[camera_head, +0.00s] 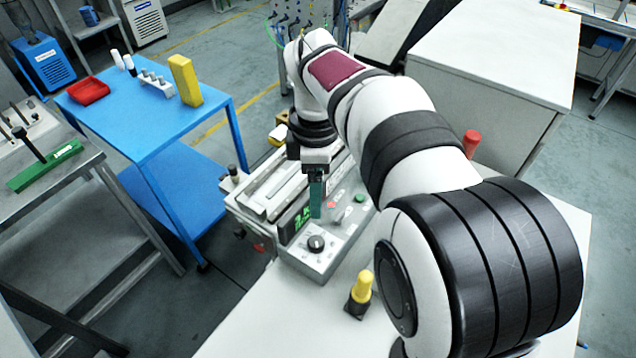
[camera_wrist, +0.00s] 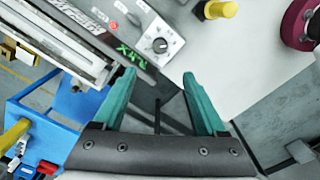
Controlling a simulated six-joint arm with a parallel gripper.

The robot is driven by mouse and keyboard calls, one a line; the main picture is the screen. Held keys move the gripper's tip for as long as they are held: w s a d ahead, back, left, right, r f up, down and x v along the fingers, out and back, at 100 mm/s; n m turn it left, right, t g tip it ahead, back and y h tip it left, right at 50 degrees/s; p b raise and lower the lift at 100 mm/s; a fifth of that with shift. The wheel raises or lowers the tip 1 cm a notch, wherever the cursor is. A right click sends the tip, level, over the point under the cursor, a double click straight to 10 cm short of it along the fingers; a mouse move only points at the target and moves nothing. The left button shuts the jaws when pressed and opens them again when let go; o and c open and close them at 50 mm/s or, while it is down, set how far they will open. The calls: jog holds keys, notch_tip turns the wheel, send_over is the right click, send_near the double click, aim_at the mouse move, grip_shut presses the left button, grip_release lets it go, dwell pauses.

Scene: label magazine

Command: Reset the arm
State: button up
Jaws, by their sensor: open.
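My gripper (camera_wrist: 160,95) has two green fingers, spread apart with nothing between them in the wrist view. In the head view my gripper (camera_head: 317,195) points down over the label magazine machine (camera_head: 265,190), close to its control panel. The panel (camera_head: 318,252) is grey, with a black knob (camera_head: 316,243), a green button (camera_head: 359,199) and a red button (camera_head: 332,205). In the wrist view the knob (camera_wrist: 159,45) lies beyond the fingertips. I cannot tell how high the fingertips are above the machine.
A yellow-topped post (camera_head: 361,288) stands on the white table (camera_head: 270,325) in front of the panel. A red-topped post (camera_head: 471,140) stands behind my arm. A blue cart (camera_head: 140,125) at left holds a red tray (camera_head: 88,91) and a yellow block (camera_head: 185,81).

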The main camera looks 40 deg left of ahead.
jog(key=s+d+r+m, duration=0.2)
jog(key=d+m, duration=0.5)
jog(key=d, duration=0.3)
jog(key=s+d+r+m, duration=0.1)
jog(key=d+m, duration=0.7)
jog(key=d, duration=0.2)
jog(key=s+d+f+m+y, duration=0.1)
jog(key=s+d+f+m, duration=0.1)
jog(key=s+d+m, duration=0.3)
jog(key=s+d+f+m, duration=0.3)
jog(key=s+d+m, duration=0.2)
jog(key=s+m, duration=0.3)
jog(key=m, duration=0.2)
jog(key=shift+m+y, duration=0.3)
jog(key=shift+y, duration=0.1)
